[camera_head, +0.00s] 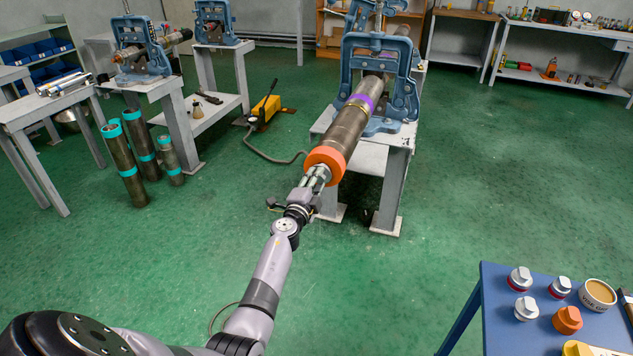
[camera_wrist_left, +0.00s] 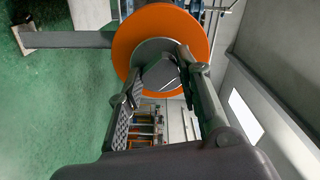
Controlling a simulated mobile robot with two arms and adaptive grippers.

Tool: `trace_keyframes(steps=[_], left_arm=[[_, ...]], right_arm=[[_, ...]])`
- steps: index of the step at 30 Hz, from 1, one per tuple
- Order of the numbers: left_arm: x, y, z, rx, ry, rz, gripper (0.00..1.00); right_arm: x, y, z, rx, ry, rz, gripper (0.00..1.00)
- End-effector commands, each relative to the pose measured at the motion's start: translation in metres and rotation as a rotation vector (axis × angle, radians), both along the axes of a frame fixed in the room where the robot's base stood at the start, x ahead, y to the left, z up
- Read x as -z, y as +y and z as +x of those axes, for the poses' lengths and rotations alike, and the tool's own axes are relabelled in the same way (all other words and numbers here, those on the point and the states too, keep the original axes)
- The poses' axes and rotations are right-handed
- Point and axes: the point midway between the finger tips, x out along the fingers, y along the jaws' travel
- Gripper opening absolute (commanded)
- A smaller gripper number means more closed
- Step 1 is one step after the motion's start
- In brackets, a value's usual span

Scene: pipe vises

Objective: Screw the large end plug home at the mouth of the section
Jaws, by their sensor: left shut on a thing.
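The pipe section (camera_head: 347,130) lies in the blue vise (camera_head: 381,65) with its near end sticking out toward me. An orange ring (camera_head: 327,159) surrounds that near mouth; it also shows in the left wrist view (camera_wrist_left: 130,38). A grey plug (camera_wrist_left: 160,72) sits at the middle of the ring, its block-like grip between my fingers. My left gripper (camera_head: 317,177) is shut on this plug, in front of the mouth and roughly in line with the pipe. The fingers hide part of the plug, and I cannot tell how deep it sits. My right gripper is not in view.
A blue table (camera_head: 497,312) at the lower right holds several knobbed plugs, an orange plug (camera_head: 567,320) and a tub (camera_head: 597,294). A yellow pump (camera_head: 265,108) with a hose lies on the floor left of the vise stand. Several teal-banded pipes (camera_head: 120,160) stand at left.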

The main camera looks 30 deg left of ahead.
Motion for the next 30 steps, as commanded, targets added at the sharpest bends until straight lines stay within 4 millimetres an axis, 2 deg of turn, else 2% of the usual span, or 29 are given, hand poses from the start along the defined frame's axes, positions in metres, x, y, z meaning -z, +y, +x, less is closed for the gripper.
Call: trace_keyframes(steps=[15,16,25,30], left_arm=[[-0.001,0.0025,0.0084,-0.001,-0.002,0.0,0.05],[-0.0011,0.0025,0.0081,-0.001,-0.002,0.0,0.34],[-0.0005,0.0021,0.0079,0.0,-0.001,0.0,0.54],[-0.0002,0.002,0.0079,0.0,0.0,0.0,0.56]], right_arm=[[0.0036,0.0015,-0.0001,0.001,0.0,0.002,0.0],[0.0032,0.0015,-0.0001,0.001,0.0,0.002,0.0],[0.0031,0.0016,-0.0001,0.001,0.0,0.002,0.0],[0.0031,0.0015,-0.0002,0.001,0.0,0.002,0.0]])
